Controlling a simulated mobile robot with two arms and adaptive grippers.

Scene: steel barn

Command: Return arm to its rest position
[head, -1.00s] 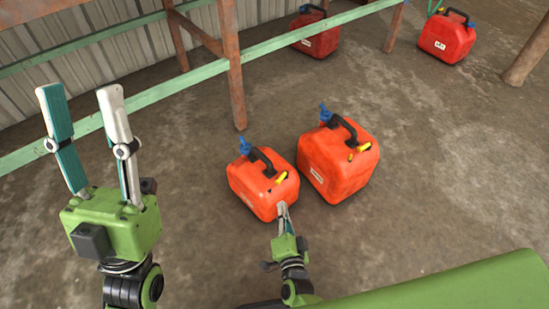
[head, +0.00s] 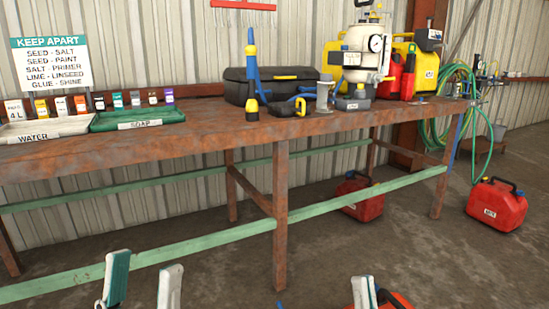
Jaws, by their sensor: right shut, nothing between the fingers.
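My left gripper (head: 143,279) shows at the bottom left of the head view. Its two fingers point up, well apart, with nothing between them. My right gripper (head: 363,291) shows only as fingertips at the bottom edge, right of the middle. They are close together and hold nothing. The rest of both arms is below the picture. A red fuel can (head: 400,301) is mostly cut off just right of my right fingertips; I cannot tell whether they touch. A blue spout tip (head: 280,304) shows at the bottom edge.
A rusty bench (head: 200,137) with green rails crosses the view, carrying trays, a black case (head: 262,88) and a sprayer (head: 364,55). One red can (head: 360,198) stands under it; another (head: 497,205) stands at the right. Concrete floor at the lower right is clear.

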